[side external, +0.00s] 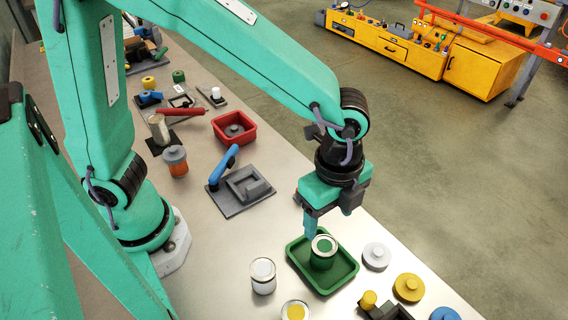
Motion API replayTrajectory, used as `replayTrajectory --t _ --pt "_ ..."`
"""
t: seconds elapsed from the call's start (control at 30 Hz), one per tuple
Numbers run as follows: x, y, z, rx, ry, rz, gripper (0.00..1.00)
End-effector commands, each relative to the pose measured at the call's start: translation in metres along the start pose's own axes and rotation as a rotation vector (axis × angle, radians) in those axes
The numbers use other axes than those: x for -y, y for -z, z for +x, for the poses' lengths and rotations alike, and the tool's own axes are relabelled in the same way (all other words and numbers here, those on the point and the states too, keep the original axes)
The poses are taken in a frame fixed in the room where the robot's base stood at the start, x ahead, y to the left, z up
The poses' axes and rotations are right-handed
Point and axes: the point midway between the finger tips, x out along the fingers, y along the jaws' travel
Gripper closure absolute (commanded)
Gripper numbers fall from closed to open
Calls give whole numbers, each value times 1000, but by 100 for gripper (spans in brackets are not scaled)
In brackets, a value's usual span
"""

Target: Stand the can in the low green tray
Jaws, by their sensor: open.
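The low green tray (345,275) lies on the bench at the lower middle of the side external view. A can with a green label and green top (323,254) stands upright inside it, toward the tray's upper middle. My gripper (329,222) is open just above and behind this can, fingers pointing down. One fingertip overlaps the can's upper left rim in the picture; I cannot tell whether it touches. The can's base is partly hidden by the tray's depth and the view angle.
A white-topped can (263,277) and a yellow-topped can (295,311) stand left of the tray. White (376,256) and yellow (408,287) round knobbed pieces lie to its right. A red tray (235,130) and a grey fixture with blue handle (240,188) stand farther back.

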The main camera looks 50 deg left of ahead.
Motion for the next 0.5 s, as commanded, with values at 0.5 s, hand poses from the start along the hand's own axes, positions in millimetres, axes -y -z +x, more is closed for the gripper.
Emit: replayTrajectory --t 0.5 --pt "0 0 -24 0 0 0 35"
